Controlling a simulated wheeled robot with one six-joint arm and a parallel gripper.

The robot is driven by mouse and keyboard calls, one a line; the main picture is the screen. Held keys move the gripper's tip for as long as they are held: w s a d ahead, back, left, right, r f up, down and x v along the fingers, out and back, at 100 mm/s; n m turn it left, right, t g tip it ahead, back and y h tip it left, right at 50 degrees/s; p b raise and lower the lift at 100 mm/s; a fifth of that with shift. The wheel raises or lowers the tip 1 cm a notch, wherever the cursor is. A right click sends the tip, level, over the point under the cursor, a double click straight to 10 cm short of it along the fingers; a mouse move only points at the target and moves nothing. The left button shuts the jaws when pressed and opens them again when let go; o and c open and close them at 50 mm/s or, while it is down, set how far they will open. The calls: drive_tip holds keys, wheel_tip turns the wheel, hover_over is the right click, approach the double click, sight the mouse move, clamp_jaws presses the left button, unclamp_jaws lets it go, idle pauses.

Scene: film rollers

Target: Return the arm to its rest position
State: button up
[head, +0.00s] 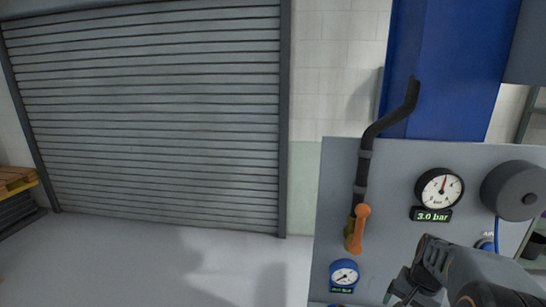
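My arm comes in from the lower right corner of the head view. My gripper (400,293) is at its end, low in the picture, in front of the lower part of a grey panel (400,160). The gripper is small and dark here and partly cut by the bottom edge, so its fingers cannot be made out clearly. I see nothing plainly held in it. It is to the right of a small blue gauge (344,273) and below a larger white dial (439,189) that reads 3.0 bar.
An orange lever (357,230) sits on a dark pipe (362,170) on the panel. A grey round drum (514,190) juts out at right. A blue column (445,70) stands behind.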

drive_tip(key=s+a+r+n+t, duration=0.2)
drive_tip(key=s+a+r+n, duration=0.1)
drive_tip(key=a, duration=0.5)
drive_tip(key=s+a+r+n+t+h, duration=0.1)
drive_tip(key=s+a+r+n+t, duration=0.1)
drive_tip(key=a+n, duration=0.4)
drive_tip(key=shift+s+a+r, duration=0.9)
drive_tip(key=shift+a+r, duration=0.05)
drive_tip(key=shift+a, duration=0.2)
drive_tip(key=shift+c, duration=0.5)
idle(1.0)
